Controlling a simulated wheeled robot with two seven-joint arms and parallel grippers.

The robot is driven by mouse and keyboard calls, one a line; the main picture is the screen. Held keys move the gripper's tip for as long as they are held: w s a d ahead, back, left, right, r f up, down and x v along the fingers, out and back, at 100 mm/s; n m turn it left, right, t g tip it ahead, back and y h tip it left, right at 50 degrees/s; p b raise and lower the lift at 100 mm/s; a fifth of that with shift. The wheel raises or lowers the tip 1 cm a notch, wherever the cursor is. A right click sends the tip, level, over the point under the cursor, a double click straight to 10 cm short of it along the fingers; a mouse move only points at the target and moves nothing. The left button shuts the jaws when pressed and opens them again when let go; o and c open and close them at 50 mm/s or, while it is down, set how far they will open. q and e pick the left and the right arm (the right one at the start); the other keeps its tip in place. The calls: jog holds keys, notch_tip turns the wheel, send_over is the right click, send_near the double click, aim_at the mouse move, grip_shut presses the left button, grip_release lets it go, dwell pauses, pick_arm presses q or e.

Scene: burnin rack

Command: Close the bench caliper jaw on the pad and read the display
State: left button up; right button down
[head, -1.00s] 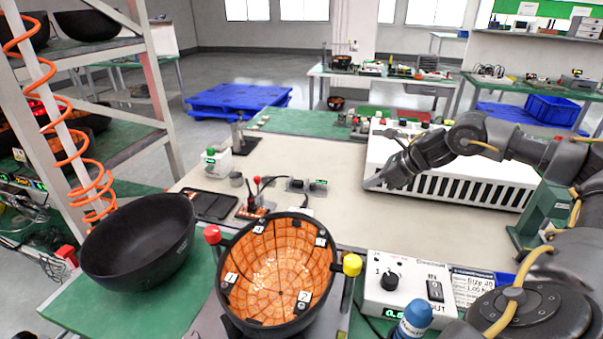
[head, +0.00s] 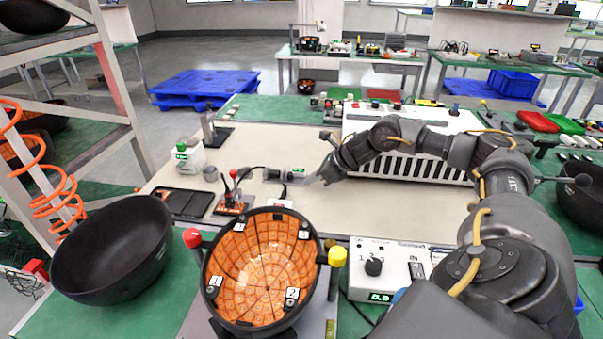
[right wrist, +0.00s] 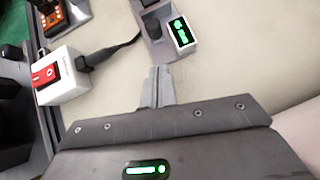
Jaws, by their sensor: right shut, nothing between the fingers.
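The bench caliper (head: 273,174) is a small grey-and-black device lying on the beige mat, with a lit green display (head: 298,171) at its right end. In the right wrist view the caliper's display (right wrist: 181,32) shows green digits too small and tilted to read surely. A dark block (right wrist: 152,27) sits just left of it. I cannot make out the pad or the jaw gap. My right gripper (head: 313,182) is shut and empty, just right of and in front of the caliper. My left gripper is not in view.
A white box with a red switch (right wrist: 58,76) and black cable lies beside the caliper. An orange-lined bowl (head: 262,268) stands in front, with a control box (head: 385,262) to its right. A slotted white unit (head: 420,150) stands behind my right arm. The mat's middle is largely clear.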

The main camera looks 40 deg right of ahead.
aim_at(291, 177)
jog(key=shift+w+a+r, duration=0.15)
jog(key=shift+w+a, duration=0.1)
jog(key=shift+w, duration=0.35)
jog(key=shift+w+a+r, duration=0.1)
jog(key=shift+w+a, duration=0.15)
jog(key=shift+w, duration=0.35)
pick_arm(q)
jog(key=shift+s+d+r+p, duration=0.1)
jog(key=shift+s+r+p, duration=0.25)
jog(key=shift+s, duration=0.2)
pick_arm(e)
jog(key=shift+w+a+f, duration=0.1)
jog(key=shift+w+a, duration=0.1)
jog(key=shift+w, duration=0.25)
jog(key=shift+w+a, duration=0.7)
jog(key=shift+w, duration=0.05)
jog(key=shift+s, duration=0.1)
